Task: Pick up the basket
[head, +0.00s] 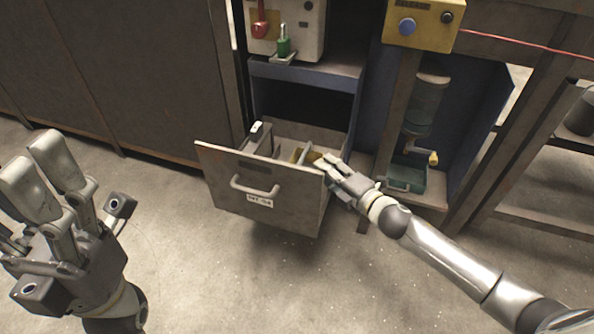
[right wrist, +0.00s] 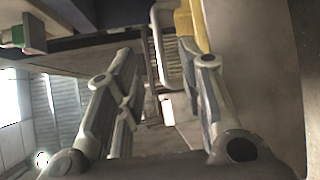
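My right gripper (head: 329,165) reaches over the right side of an open drawer (head: 222,189). Its fingers stand apart in the right wrist view (right wrist: 158,85), with nothing visibly clamped. Between and beyond them is a pale-rimmed piece with a dark grille-like face (right wrist: 172,50); I cannot tell whether it is the basket. A yellow thing (right wrist: 190,22) is beside it. In the head view a tan-yellow thing (head: 302,155) lies in the drawer, partly hidden by its front and my fingers. A small green bin (head: 405,178) stands right of the drawer. My left gripper (head: 36,166) is open and empty, above the floor.
The drawer front has a handle (head: 254,190). A mesh tube (head: 427,103) stands above the green bin in a blue-sided bay. A yellow control box (head: 421,24) is above. A panel with red and green levers (head: 285,28) is above the drawer. The floor in front is clear.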

